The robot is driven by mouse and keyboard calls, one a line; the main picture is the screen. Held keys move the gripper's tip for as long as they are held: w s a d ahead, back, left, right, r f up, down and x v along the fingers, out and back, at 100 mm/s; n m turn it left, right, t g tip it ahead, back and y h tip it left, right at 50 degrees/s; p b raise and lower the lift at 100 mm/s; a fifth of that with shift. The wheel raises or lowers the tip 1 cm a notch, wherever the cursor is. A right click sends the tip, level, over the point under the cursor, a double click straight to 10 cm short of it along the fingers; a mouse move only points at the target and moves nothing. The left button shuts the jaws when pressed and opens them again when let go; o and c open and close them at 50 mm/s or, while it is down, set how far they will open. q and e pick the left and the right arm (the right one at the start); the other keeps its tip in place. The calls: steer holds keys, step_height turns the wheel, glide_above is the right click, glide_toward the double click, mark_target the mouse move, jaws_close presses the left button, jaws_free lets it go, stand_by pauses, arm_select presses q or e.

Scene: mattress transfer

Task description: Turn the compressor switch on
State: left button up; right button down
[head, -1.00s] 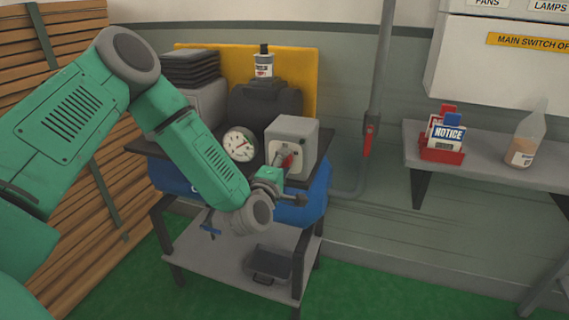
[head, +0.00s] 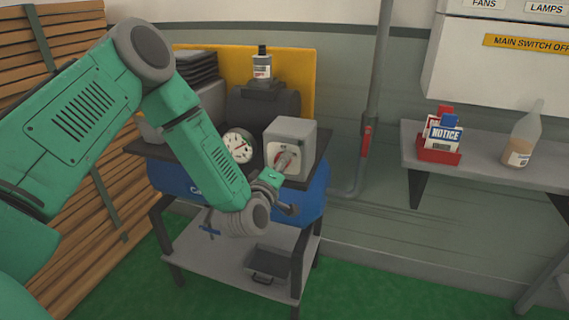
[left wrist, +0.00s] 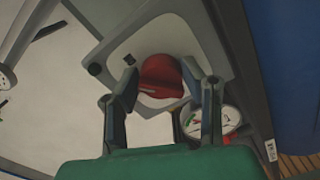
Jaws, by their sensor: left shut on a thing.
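The compressor (head: 264,110) stands on a small stand against a yellow panel. Its grey switch box (head: 301,140) faces me, with a pale plate and a red rotary knob on the front. My left gripper (head: 284,164) is at the box's front and mostly covers the knob in the head view. In the left wrist view the red knob (left wrist: 161,77) sits between the two fingers of my left gripper (left wrist: 159,80), which is shut on it. The knob's exact angle is hard to tell. My right gripper is out of view.
A pressure gauge (head: 238,147) sits just left of the switch box. A grey pipe with a red handle (head: 366,142) runs up the wall to the right. A shelf (head: 480,157) holds a red notice holder and a bottle. Wooden slats stand at left.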

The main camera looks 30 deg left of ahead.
arm_select(q)
steer(key=m, duration=0.2)
steer(key=shift+a+r+m+p, duration=0.15)
steer(key=shift+a+m+p, duration=0.15)
steer(key=shift+a, duration=0.05)
steer(key=m, duration=0.3)
steer(key=shift+p, duration=0.35)
steer(key=shift+m, duration=0.8)
steer(key=shift+s+d+f, duration=0.1)
steer(key=shift+f, duration=0.1)
steer(key=o, duration=0.9)
steer(key=shift+o, duration=1.2)
steer(key=shift+f, duration=0.1)
